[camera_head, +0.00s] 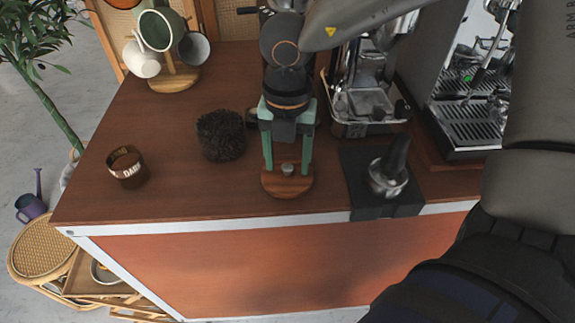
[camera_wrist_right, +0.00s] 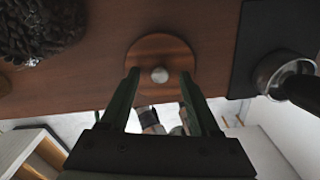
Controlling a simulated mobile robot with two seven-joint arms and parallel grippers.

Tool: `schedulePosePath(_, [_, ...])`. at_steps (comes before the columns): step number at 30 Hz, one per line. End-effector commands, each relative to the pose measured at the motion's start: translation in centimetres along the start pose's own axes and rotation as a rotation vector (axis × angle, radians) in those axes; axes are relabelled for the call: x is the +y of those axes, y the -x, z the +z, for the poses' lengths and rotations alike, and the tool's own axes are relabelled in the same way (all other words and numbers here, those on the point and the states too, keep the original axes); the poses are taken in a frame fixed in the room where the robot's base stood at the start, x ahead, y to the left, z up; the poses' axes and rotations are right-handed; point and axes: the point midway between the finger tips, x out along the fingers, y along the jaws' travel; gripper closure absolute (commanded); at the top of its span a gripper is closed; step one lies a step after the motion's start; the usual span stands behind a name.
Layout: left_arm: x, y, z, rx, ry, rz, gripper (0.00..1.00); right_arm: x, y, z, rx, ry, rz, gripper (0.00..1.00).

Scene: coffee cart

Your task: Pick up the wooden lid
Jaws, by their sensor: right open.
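The wooden lid (camera_head: 288,188), a round brown disc with a small metal knob, lies on the brown cart counter near its front edge. In the right wrist view the lid (camera_wrist_right: 160,50) is ahead of the fingers. My right gripper (camera_head: 287,168) is open, with green fingers pointing down over the lid. In the right wrist view my right gripper (camera_wrist_right: 160,74) has its fingertips on either side of the knob, with gaps to it. Nothing is held. How high the tips are above the lid is hard to tell. My left gripper is not in view.
A heap of dark coffee beans (camera_head: 221,136) and a brown labelled ring or cup (camera_head: 127,167) are left of the lid. A black mat (camera_head: 365,197) with a portafilter (camera_head: 387,182) is on the right. Mugs (camera_head: 163,28) hang at the back left; a coffee machine (camera_head: 470,115) stands right.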

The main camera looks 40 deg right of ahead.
Motion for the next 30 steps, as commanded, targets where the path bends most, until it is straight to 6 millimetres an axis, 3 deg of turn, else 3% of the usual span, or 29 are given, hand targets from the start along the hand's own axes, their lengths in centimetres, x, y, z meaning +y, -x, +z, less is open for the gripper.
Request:
schedulePosePath(9, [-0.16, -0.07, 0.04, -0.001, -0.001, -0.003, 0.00, -0.01, -0.60, -0.03, 0.001, 0.000, 0.001, 0.38])
schedulePosePath(25, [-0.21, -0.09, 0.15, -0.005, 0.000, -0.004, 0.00, 0.00, -0.56, -0.02, 0.001, 0.000, 0.001, 0.98])
schedulePosePath(30, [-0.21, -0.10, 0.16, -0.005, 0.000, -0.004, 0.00, 0.00, -0.55, -0.02, 0.001, 0.000, 0.001, 1.00])
